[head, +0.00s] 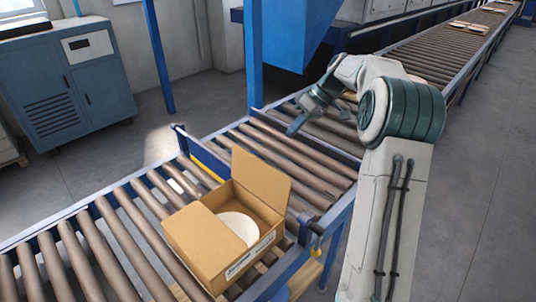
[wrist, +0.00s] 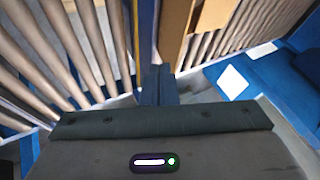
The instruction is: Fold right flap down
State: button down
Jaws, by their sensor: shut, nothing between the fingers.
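An open cardboard box (head: 205,262) sits on the roller conveyor in the head view. One flap covers the left part of its top. The right flap (head: 262,181) stands upright at the box's far right side. A white round plate (head: 238,226) shows inside, partly hidden by the left flap. My gripper (head: 294,129) is above the rollers, behind and to the right of the box, apart from the raised flap. In the wrist view its fingers (wrist: 158,84) are shut and empty. Brown cardboard (wrist: 173,28) shows at the top of that view.
The roller conveyor (head: 90,250) has blue side rails, and a blue post (head: 254,60) rises behind it. A second conveyor (head: 440,47) runs to the far right with flat items on it. A blue cabinet (head: 62,85) stands at the left.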

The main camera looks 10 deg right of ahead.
jog(key=a+r+p+x, duration=0.1)
jog(key=p+x, duration=0.2)
jog(key=x, duration=0.8)
jog(key=shift+s+a+y, duration=0.25)
jog(key=shift+y, duration=0.15)
jog(key=shift+n, duration=0.3)
